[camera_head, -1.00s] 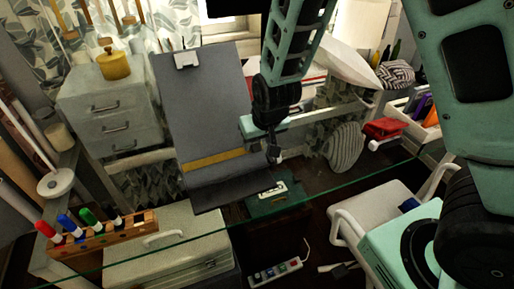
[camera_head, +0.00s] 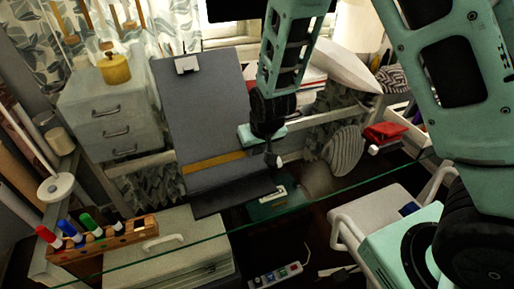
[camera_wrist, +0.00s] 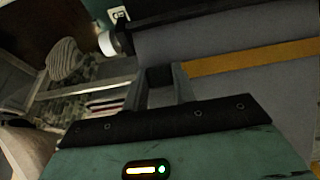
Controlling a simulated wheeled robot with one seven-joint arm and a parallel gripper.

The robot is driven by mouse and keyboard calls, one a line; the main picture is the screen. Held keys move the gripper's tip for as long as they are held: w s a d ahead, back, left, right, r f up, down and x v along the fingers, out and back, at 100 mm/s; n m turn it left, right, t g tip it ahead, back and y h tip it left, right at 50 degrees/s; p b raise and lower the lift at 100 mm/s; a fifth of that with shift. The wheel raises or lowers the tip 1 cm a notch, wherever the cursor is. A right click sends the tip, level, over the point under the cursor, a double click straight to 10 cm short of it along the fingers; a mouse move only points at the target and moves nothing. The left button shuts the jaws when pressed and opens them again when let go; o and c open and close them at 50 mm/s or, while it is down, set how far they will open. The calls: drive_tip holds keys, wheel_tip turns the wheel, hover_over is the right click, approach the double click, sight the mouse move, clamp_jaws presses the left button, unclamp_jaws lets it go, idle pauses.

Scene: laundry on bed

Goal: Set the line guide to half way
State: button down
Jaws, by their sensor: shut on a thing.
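A grey copy-holder board (camera_head: 205,110) leans back, with a clip at its top and a dark ledge (camera_head: 235,197) at its foot. The line guide (camera_head: 213,162) is an orange-yellow bar lying across the board, clearly below its middle and above the ledge. My gripper (camera_head: 272,158) is at the right edge of the board, by the guide's right end. In the wrist view the guide (camera_wrist: 240,60) runs up to the fingers of my gripper (camera_wrist: 160,88), which are shut on a dark piece at its end. The exact contact is partly hidden.
A glass edge (camera_head: 330,193) crosses in front. A marker rack (camera_head: 105,240) and a pale case (camera_head: 180,250) stand at the lower left. Grey drawers (camera_head: 110,110) stand left of the board. A striped cushion (camera_head: 346,150) and a red object (camera_head: 385,132) lie to the right.

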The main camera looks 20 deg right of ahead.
sight(245, 118)
drive_tip(key=w+r+p, duration=0.3)
drive_tip(key=w+r, duration=0.1)
drive_tip(key=r, duration=0.1)
drive_tip(key=w+r+p, duration=0.2)
drive_tip(key=r, duration=0.1)
drive_tip(key=shift+w+p, duration=0.3)
drive_tip(key=shift+w, duration=0.05)
drive_tip(key=shift+a, duration=0.1)
drive_tip(key=c, duration=1.1)
unclamp_jaws()
drive_tip(key=v, duration=1.7)
drive_tip(key=shift+s+r, duration=0.1)
drive_tip(key=shift+s, duration=0.05)
